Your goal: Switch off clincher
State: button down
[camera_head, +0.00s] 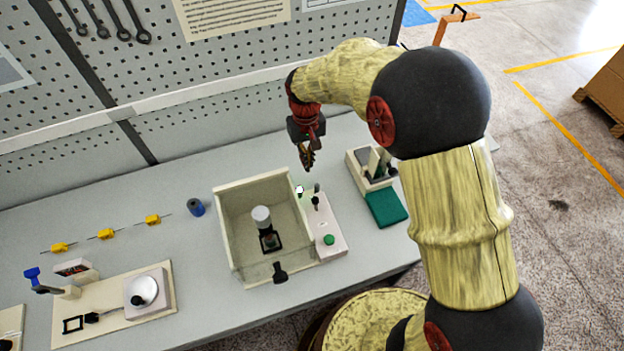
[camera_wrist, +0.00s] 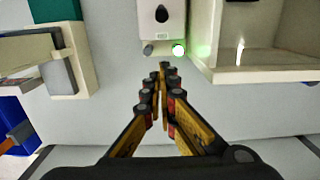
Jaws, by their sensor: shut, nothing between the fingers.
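The clincher is an open-topped cream box (camera_head: 226,230) with a clear front and a white control panel (camera_head: 325,222) on its right side. The panel carries a green button (camera_head: 329,239), a black switch (camera_head: 315,201) and a grey knob (camera_head: 317,187). A small lamp (camera_head: 299,190) at its back end glows white-green; it also shows in the wrist view (camera_wrist: 179,50), casting green light on the box wall. My gripper (camera_head: 308,160) is shut and empty above the bench, behind the panel's back end. In the wrist view its fingertips (camera_wrist: 165,68) point toward the lamp and knob (camera_wrist: 147,49).
Inside the box stands a black fixture with a pale cylinder (camera_head: 262,217). A cream device (camera_head: 370,168) and a green pad (camera_head: 386,208) lie to the right. A blue cylinder (camera_head: 196,207) stands to the left. The pegboard wall (camera_head: 220,65) rises behind.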

aim_at(315, 201)
jog(key=f, duration=0.6)
jog(key=f+b, duration=0.1)
jog(key=f, duration=0.3)
jog(key=shift+s+d+f, duration=0.1)
jog(key=shift+s, duration=0.25)
jog(key=s, duration=0.1)
jog(key=s+r, duration=0.1)
jog(key=shift+s+d+r, duration=0.3)
jog(key=shift+s+d, duration=0.05)
jog(key=shift+d, duration=0.05)
jog(key=shift+s+d+r, duration=0.1)
jog(key=shift+s, duration=0.25)
jog(key=shift+w, duration=0.1)
